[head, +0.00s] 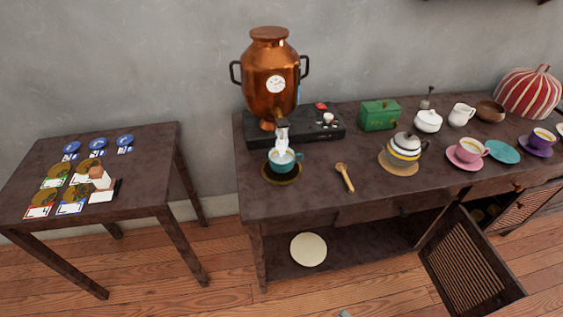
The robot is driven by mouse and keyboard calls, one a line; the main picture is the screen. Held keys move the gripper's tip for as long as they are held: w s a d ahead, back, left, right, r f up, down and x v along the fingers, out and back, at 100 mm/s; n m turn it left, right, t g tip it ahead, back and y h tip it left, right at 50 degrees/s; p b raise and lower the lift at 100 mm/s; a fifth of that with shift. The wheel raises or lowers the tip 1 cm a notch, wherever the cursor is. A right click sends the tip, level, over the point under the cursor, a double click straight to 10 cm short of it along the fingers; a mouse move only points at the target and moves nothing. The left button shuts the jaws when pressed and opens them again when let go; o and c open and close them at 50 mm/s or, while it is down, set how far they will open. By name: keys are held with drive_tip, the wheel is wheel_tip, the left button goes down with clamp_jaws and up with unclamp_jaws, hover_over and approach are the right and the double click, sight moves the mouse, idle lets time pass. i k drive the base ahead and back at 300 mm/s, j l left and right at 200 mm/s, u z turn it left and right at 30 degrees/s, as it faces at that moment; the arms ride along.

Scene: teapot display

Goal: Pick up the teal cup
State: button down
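The teal cup (284,163) stands upright on a dark round saucer (268,179) near the front left of the long dark table. It sits under the spout of a copper urn (268,90). A white stream or steam shows between spout and cup, too small to tell which. The cup's handle points to the right. My gripper is not clearly in view; only a small grey bit shows at the bottom edge, and I cannot tell what it is.
Further right are a pink cup (470,149) and a teal saucer (503,151). A slatted cabinet door (468,264) hangs open in front. A side table (133,190) holds cards and discs.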

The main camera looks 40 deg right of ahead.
sight(284, 164)
drive_tip(key=z, duration=2.25)
drive_tip(key=u, duration=1.7)
drive_tip(key=i+j, duration=0.1)
drive_tip(key=j, duration=0.95)
drive_tip(key=i+z, duration=0.05)
